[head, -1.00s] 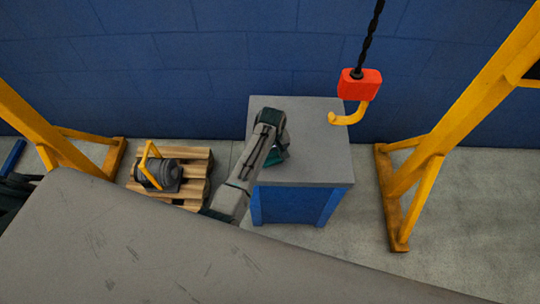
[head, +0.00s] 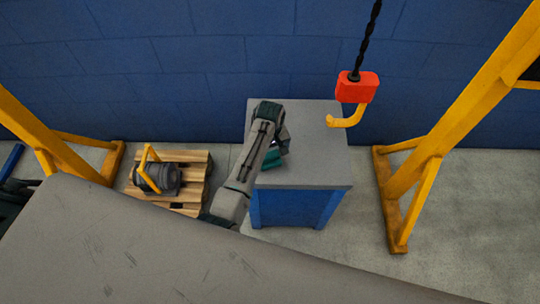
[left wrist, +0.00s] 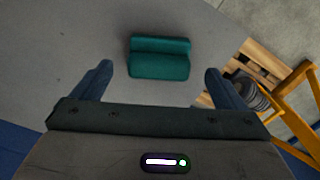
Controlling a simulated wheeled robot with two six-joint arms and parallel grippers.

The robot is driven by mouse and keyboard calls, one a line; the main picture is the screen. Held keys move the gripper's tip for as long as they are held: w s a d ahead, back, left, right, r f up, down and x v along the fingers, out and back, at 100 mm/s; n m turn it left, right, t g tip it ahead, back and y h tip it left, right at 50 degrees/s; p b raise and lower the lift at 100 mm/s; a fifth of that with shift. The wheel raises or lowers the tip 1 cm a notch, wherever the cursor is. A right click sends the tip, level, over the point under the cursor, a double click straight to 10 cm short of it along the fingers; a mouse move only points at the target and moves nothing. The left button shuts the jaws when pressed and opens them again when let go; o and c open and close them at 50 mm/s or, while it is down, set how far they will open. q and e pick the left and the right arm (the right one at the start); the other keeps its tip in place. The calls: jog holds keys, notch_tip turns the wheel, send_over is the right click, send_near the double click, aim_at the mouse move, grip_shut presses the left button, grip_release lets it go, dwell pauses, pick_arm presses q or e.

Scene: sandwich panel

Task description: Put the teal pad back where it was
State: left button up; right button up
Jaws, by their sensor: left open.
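The teal pad (left wrist: 160,60) lies on the grey top of the blue cabinet (head: 320,160). In the left wrist view it sits beyond and between the fingertips, apart from both. In the head view only a part of the teal pad (head: 273,166) shows, beside and behind my left arm. My left gripper (left wrist: 160,80) is open and empty, with one finger to each side of the pad's line. In the head view my left gripper (head: 272,150) hangs over the cabinet top, mostly hidden by its own arm. My right gripper is not in view.
A red hoist block with a yellow hook (head: 345,120) hangs over the cabinet's back right. A wooden pallet (head: 187,203) with a dark machine (head: 160,178) stands at left. Yellow frame legs (head: 405,190) stand at both sides. The cabinet top's right part is clear.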

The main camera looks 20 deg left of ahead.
aim_at(270, 157)
pick_arm(q)
notch_tip(270, 157, up, 8)
jog(key=shift+s, duration=0.1)
dwell(0.6)
